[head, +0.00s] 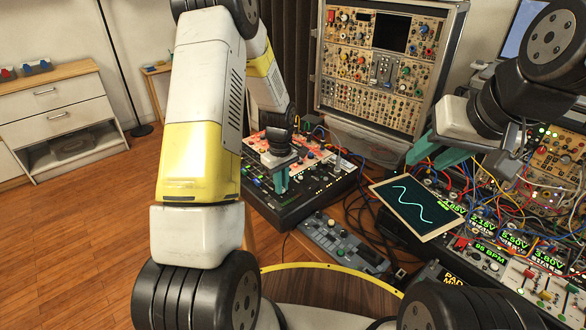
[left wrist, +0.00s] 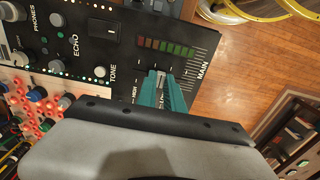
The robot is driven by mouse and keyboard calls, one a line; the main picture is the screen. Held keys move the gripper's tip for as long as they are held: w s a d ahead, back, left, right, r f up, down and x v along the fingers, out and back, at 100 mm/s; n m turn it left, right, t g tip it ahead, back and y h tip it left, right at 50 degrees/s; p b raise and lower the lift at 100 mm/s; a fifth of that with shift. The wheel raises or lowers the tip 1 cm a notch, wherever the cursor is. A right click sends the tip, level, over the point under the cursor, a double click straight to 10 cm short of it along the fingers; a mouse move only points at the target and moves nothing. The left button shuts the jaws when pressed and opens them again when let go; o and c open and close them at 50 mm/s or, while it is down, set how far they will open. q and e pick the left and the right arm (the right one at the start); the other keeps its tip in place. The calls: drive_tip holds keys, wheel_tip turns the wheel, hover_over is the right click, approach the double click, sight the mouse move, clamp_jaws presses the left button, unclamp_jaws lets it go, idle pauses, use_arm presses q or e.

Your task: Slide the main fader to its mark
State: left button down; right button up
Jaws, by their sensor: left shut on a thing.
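The black mixer (head: 296,207) sits on the desk, below and right of my left forearm. In the left wrist view its panel (left wrist: 118,58) carries the word MAIN beside a scale of ticks and a meter of red and green segments (left wrist: 165,46). The light fader cap (left wrist: 160,78) is between the teal fingertips of my left gripper (left wrist: 164,88), which is shut on it. That gripper also shows in the head view (head: 281,180), reaching down to the mixer. The fingers hide part of the slot, and I cannot make out a distinct mark. My right gripper (head: 462,163) is open and empty above the desk's right side.
A tablet with a wave trace (head: 415,205) lies right of the mixer. A small grey controller (head: 343,243) lies in front of it. Many patch cables and modules crowd the right. A synth rack (head: 377,72) stands behind. Wooden floor is open at left.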

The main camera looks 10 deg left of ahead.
sight(271, 198)
use_arm(q)
drive_tip(key=s+a, duration=0.2)
drive_tip(key=s, duration=0.1)
drive_tip(key=shift+s+a, duration=0.15)
drive_tip(key=shift+a, duration=0.15)
drive_tip(key=c, duration=1.4)
unclamp_jaws()
drive_tip(key=shift+c, duration=0.2)
drive_tip(key=shift+r, duration=0.15)
wheel_tip(271, 198, up, 8)
drive_tip(key=shift+f, duration=0.2)
